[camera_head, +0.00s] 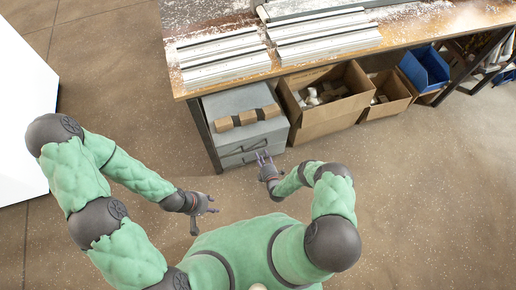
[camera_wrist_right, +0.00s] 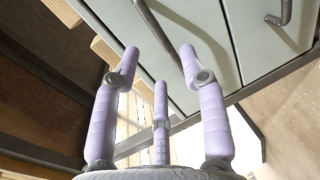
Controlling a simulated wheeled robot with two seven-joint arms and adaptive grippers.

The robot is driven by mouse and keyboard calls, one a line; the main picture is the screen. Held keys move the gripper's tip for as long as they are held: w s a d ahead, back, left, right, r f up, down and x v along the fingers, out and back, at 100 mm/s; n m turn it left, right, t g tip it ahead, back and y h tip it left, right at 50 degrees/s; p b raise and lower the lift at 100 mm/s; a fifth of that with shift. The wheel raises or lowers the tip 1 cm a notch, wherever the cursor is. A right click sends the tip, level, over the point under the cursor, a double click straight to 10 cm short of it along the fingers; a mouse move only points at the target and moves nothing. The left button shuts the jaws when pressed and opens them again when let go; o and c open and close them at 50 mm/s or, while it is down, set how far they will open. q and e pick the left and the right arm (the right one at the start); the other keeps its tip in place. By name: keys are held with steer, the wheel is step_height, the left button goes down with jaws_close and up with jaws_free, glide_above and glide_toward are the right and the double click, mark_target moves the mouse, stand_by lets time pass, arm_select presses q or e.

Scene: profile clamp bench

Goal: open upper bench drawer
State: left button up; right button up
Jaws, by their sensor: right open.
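The grey drawer cabinet (camera_head: 216,110) stands under the bench, with two drawer fronts one above the other. The upper drawer's bar handle (camera_wrist_right: 158,32) shows in the right wrist view, and the lower drawer's handle (camera_wrist_right: 286,12) is at its top right. Both drawers look shut. My right gripper (camera_head: 263,156) is open in front of the cabinet. In the right wrist view its lavender fingers (camera_wrist_right: 158,62) are spread on either side of the upper handle; I cannot tell whether they touch it. My left gripper (camera_head: 206,209) is open and empty over the floor, left of my body.
Wooden blocks (camera_head: 248,117) lie on top of the cabinet. Open cardboard boxes (camera_head: 332,117) and a blue bin (camera_head: 426,68) stand to its right. The bench top (camera_head: 405,35) carries metal profiles (camera_head: 225,58). A bench leg (camera_head: 203,135) stands left of the cabinet. The floor in front is clear.

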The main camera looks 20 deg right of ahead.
steer(key=shift+b+x, duration=1.3)
steer(key=shift+x, duration=2.4)
jaws_close()
